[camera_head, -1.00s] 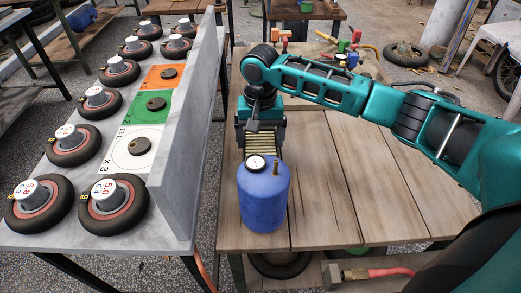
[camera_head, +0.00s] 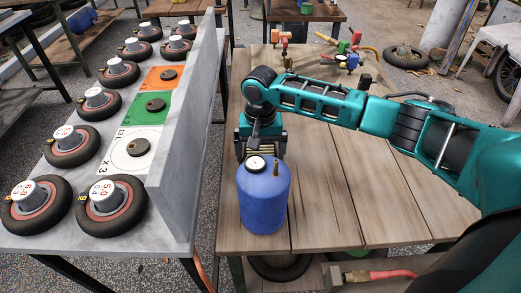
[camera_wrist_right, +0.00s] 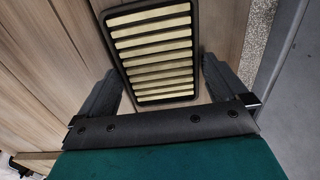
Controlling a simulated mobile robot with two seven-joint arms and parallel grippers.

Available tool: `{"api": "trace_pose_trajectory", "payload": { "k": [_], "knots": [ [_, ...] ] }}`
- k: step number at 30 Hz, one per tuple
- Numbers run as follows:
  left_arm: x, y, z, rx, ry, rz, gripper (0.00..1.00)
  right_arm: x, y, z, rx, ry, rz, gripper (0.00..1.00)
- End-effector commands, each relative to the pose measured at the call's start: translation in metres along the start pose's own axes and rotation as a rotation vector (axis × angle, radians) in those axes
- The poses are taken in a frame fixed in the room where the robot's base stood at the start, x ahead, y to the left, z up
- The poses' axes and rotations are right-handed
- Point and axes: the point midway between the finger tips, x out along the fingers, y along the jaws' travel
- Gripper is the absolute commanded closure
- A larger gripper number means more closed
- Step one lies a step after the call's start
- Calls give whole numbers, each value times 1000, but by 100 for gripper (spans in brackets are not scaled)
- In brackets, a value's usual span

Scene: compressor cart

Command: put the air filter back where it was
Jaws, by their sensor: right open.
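The air filter (camera_wrist_right: 155,50) has cream pleats in a black frame. It lies on the wooden table in the right wrist view, between the two fingers of my right gripper (camera_wrist_right: 158,72). The fingers are spread, with a gap on each side of the filter. In the head view, my right gripper (camera_head: 262,148) is low over the table just behind the blue tank (camera_head: 263,197). Only a small strip of the filter (camera_head: 268,147) shows there, with the gripper and tank hiding the rest. My left gripper is not in view.
The blue tank with a gauge stands near the front of the wooden table (camera_head: 340,200). A grey upright panel (camera_head: 190,130) and a bench with several wheels are at left. Small fittings and tools (camera_head: 345,50) lie at the back. The table's right part is clear.

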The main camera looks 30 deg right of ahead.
Motion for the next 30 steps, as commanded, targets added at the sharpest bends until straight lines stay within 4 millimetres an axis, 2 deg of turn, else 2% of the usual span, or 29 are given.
{"api": "trace_pose_trajectory", "payload": {
  "k": [5,12,18,23,30],
  "knots": [
    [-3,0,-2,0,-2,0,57,-19,0,-1,0,3,-2,0],
    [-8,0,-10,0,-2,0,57,-71,-1,-1,-1,3,-4,0],
    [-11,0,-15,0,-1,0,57,-106,0,-1,0,1,-2,0],
    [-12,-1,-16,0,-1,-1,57,-120,-1,0,0,0,-2,0],
    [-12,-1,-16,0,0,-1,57,-122,0,0,0,-1,-1,0]
  ]
}}
